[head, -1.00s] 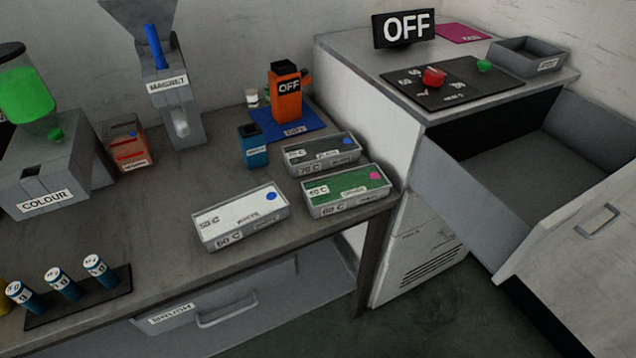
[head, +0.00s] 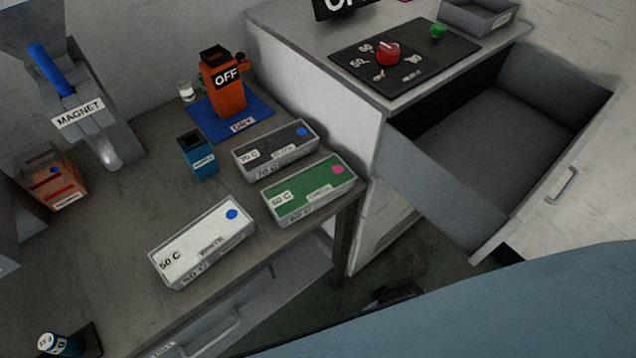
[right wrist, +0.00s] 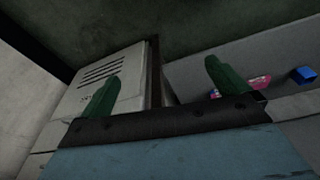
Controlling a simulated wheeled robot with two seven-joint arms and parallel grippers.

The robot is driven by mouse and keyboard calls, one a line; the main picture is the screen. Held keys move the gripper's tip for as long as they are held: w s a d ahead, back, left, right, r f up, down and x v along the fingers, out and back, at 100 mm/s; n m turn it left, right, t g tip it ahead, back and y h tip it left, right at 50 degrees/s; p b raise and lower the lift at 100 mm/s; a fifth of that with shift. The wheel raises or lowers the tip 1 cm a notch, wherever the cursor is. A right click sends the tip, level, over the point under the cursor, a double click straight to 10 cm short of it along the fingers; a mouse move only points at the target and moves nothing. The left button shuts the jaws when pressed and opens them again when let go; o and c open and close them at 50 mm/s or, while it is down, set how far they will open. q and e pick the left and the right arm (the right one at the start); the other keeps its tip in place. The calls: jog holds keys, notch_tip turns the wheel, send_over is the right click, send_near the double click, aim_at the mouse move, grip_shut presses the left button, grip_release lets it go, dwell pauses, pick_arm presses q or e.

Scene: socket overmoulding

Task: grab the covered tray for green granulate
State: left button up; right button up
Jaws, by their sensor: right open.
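The covered tray with green granulate (head: 312,188) sits on the workbench near its right end. It has a pink dot and a 60 C label. A dark-filled tray (head: 277,150) marked 70 C lies just behind it, and a white tray (head: 203,242) marked 50 C lies to its front left. My right gripper (right wrist: 164,85) is open and empty in the right wrist view, its two green fingers wide apart. My blue right arm crosses the lower right of the head view, below and right of the green tray. My left gripper is not in view.
An open drawer (head: 492,130) juts out from the cabinet right of the workbench (head: 120,215). An orange OFF device (head: 224,88) on a blue mat and a blue container (head: 198,160) stand behind the trays. A white vented unit (right wrist: 105,78) shows in the right wrist view.

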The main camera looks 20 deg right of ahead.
jog(key=w+a+r+m+y+p, duration=0.1)
jog(key=w+a+r+y, duration=0.1)
jog(key=w+a+r, duration=0.4)
jog(key=w+a+r+y+p, duration=0.1)
jog(key=w+a+r, duration=0.25)
jog(key=r, duration=0.45)
jog(key=w+a+r+m+y+p, duration=0.1)
jog(key=w+a+r+y, duration=0.1)
jog(key=w+a+r, duration=0.35)
notch_tip(320, 180, up, 14)
jog(key=m+g+h, duration=0.1)
jog(key=m+g, duration=0.2)
jog(key=m, duration=1.2)
send_over(311, 184)
jog(key=w+d, duration=0.1)
jog(key=d, duration=0.4)
jog(key=x, duration=1.2)
jog(key=shift+s+a+f+b, duration=0.15)
jog(key=shift+a+f+b, duration=0.05)
jog(key=shift+a+b, duration=0.25)
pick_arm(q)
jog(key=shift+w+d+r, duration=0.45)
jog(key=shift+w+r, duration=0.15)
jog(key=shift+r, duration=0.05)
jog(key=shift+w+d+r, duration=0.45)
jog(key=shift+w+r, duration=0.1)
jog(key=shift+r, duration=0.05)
pick_arm(e)
jog(key=shift+g, duration=0.3)
jog(key=shift+c, duration=0.4)
